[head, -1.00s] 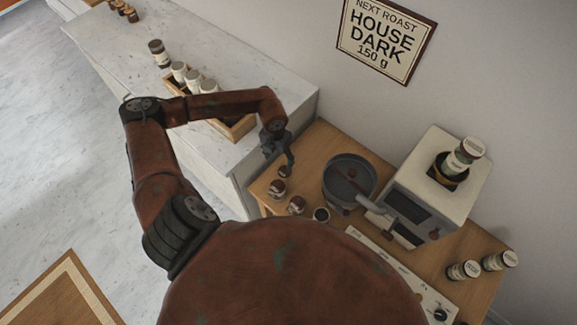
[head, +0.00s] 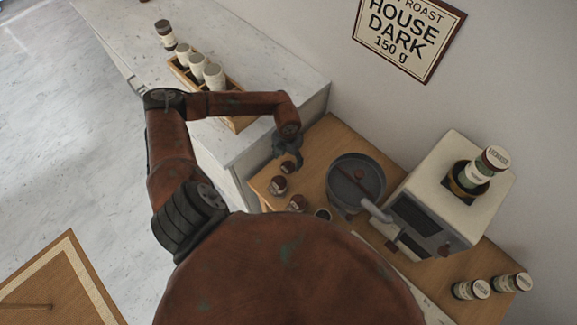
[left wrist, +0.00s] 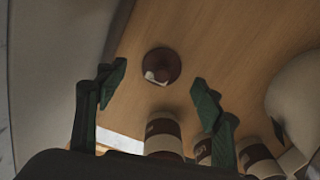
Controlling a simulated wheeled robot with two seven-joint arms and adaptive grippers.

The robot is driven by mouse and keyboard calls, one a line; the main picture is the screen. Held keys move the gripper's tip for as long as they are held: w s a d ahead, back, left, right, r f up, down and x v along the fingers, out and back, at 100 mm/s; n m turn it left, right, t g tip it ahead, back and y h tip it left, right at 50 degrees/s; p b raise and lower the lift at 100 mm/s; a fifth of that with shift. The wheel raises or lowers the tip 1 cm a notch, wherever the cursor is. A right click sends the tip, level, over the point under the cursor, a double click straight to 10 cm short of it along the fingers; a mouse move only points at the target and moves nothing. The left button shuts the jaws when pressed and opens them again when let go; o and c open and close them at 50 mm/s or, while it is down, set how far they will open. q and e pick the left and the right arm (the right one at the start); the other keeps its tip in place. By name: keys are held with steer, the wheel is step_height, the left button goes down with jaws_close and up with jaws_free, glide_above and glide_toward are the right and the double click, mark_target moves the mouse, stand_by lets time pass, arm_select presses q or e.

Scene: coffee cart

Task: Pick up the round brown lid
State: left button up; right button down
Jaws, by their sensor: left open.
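The round brown lid (left wrist: 161,65) lies on the wooden table top, with a small whitish patch on its near edge. In the left wrist view it is beyond and between the two fingertips, apart from both. In the head view the lid (head: 288,167) is a small dark disc near the table's left corner, just below my gripper. My left gripper (head: 290,152) is open and empty, and its two green fingers (left wrist: 159,80) are spread wide in the left wrist view. My right gripper is not in view.
Small brown-and-white jars (head: 278,185) stand close to the lid, also seen near the fingers in the left wrist view (left wrist: 163,138). A dark round pan (head: 345,190) is to the right, before a white machine (head: 447,185). A marble counter (head: 250,50) adjoins the table.

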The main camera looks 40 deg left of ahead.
mark_target(288, 163)
arm_select(q)
step_height(288, 163, down, 3)
steer(key=shift+w+f, duration=0.1)
steer(key=shift+f, duration=0.05)
steer(key=shift+d, duration=0.1)
steer(key=shift+c, duration=0.5)
steer(key=c, duration=1.1)
